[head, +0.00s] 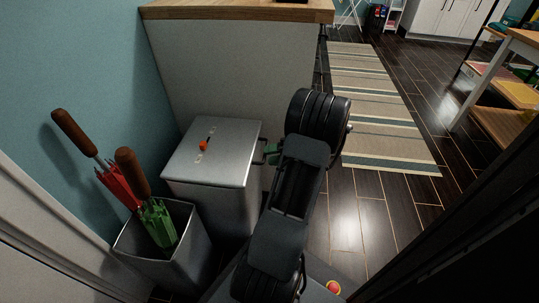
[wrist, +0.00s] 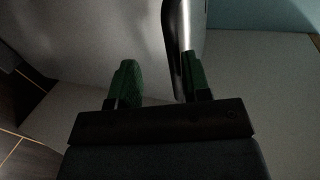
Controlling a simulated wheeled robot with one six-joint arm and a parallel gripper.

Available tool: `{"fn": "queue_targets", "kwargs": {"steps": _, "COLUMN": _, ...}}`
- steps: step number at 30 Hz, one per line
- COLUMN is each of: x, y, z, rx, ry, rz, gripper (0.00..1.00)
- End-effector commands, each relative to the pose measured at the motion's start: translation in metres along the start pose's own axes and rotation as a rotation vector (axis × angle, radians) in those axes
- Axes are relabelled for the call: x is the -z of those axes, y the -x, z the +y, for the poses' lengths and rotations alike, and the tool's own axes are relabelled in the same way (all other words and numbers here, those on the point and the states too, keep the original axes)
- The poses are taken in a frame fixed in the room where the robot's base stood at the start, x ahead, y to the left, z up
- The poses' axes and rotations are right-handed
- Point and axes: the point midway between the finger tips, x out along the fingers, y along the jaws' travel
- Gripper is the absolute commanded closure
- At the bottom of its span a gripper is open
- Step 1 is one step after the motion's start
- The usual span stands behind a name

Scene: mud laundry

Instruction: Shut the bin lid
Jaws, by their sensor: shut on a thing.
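The bin (head: 212,198) is a grey metal box against the white counter side in the head view. Its flat lid (head: 225,158) lies level over the top, with no clear gap to be seen. A dark handle (head: 259,163) sticks out at the lid's right side. My gripper (head: 271,152) is at this handle, mostly hidden behind my arm. In the wrist view, my gripper's green fingers (wrist: 162,84) are on either side of the curved metal handle (wrist: 177,40), which lies close against the right finger.
A grey umbrella stand (head: 185,255) holds a red umbrella (head: 119,184) and a green umbrella (head: 157,222) at the front left of the bin. The wood-topped counter (head: 240,70) stands behind. A striped rug (head: 375,105) and dark floor lie clear to the right.

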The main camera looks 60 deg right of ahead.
Motion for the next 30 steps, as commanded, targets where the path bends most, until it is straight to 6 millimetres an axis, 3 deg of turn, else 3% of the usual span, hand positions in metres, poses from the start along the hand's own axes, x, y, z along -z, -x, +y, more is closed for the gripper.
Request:
{"fn": "queue_targets", "kwargs": {"steps": 9, "x": 0.001, "y": 0.067, "z": -0.004, "rx": -0.002, "ry": 0.001, "rz": 0.006, "gripper": 0.62}}
{"fn": "queue_targets", "kwargs": {"steps": 15, "x": 0.000, "y": 0.101, "z": -0.003, "rx": -0.001, "ry": 0.002, "rz": 0.003, "gripper": 0.62}}
{"fn": "queue_targets", "kwargs": {"steps": 22, "x": 0.000, "y": 0.123, "z": -0.002, "rx": 0.000, "ry": 0.003, "rz": 0.001, "gripper": 0.62}}
{"fn": "queue_targets", "kwargs": {"steps": 30, "x": 0.000, "y": 0.128, "z": -0.001, "rx": -0.001, "ry": 0.002, "rz": 0.000, "gripper": 0.62}}
